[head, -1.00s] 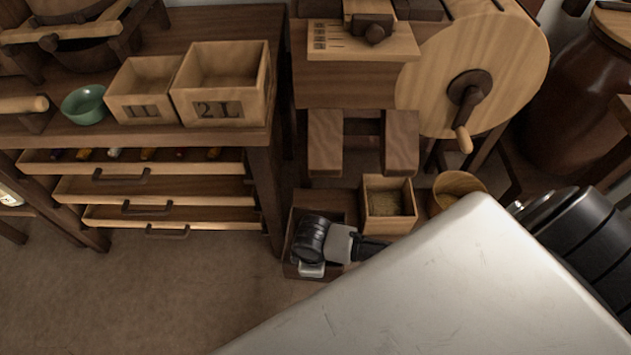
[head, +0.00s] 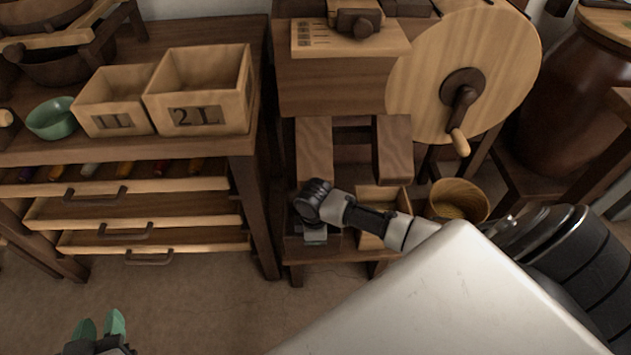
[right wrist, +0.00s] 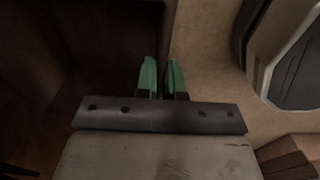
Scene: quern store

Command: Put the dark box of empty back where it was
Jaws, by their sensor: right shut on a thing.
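The dark box (right wrist: 110,50) fills the upper left of the right wrist view, its inside in deep shadow. In the head view it sits low under the wooden mill, left of a pale box, and my right arm hides much of it. My right gripper (right wrist: 163,78) is shut on its wall, with green fingertips on either side. In the head view the right hand (head: 314,236) is over the box, fingertips hidden. My left gripper (head: 100,326) is empty at the bottom left, its green fingers apart.
The pale box (head: 370,240) stands right of the dark box, with a round wooden tub (head: 458,200) beyond. The mill (head: 335,85) stands above. A bench with drawers (head: 145,210) is at left, carrying two numbered boxes and a green bowl (head: 52,119). Floor at lower left is clear.

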